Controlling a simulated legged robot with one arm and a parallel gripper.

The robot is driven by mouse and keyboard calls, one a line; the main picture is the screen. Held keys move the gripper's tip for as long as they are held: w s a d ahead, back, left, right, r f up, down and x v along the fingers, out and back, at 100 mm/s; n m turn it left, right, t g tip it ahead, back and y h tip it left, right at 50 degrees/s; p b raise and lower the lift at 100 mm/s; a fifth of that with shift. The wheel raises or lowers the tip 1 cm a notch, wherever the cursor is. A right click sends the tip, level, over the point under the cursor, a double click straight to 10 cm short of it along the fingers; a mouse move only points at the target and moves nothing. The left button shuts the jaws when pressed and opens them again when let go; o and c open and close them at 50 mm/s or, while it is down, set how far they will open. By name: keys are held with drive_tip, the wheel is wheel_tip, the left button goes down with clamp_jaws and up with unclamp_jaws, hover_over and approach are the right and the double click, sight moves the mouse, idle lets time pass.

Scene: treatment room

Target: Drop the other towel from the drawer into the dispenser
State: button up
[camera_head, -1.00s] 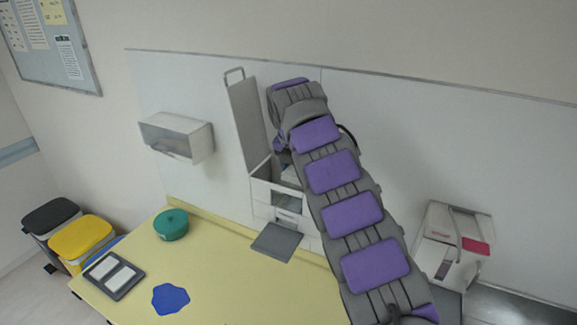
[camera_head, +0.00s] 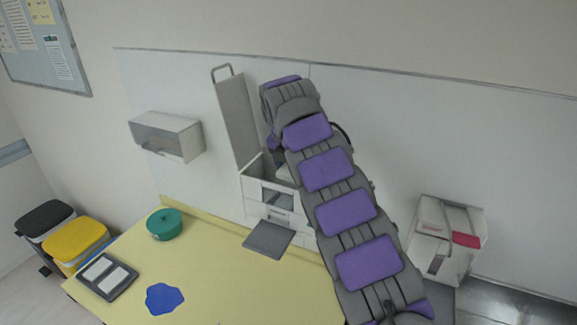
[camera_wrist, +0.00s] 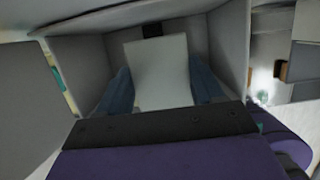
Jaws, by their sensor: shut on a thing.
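The white dispenser (camera_head: 252,190) stands against the back wall panel with its tall grey lid (camera_head: 236,120) raised and its front flap (camera_head: 268,239) lowered. My arm reaches over it from the right and hides part of it. In the wrist view, my gripper (camera_wrist: 160,82) points down between grey box walls, which look like the open top of the dispenser. Its two bluish fingers are shut on a pale, flat folded towel (camera_wrist: 160,60). In the head view, the gripper and towel are mostly hidden behind the arm. No drawer can be made out clearly.
A yellow table holds a green round pot (camera_head: 164,224), a blue flat patch (camera_head: 165,298) and a dark tray (camera_head: 106,277) with white pads. A wall box (camera_head: 167,136) hangs left of the raised lid. A white-and-red unit (camera_head: 447,240) is at right.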

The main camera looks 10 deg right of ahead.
drive_tip(key=shift+a, duration=1.35)
drive_tip(key=shift+d, duration=1.35)
drive_tip(key=shift+a, duration=0.85)
drive_tip(key=o, duration=1.1)
drive_tip(key=shift+d, duration=0.75)
drive_tip(key=shift+c, duration=0.2)
drive_tip(key=shift+a, duration=0.15)
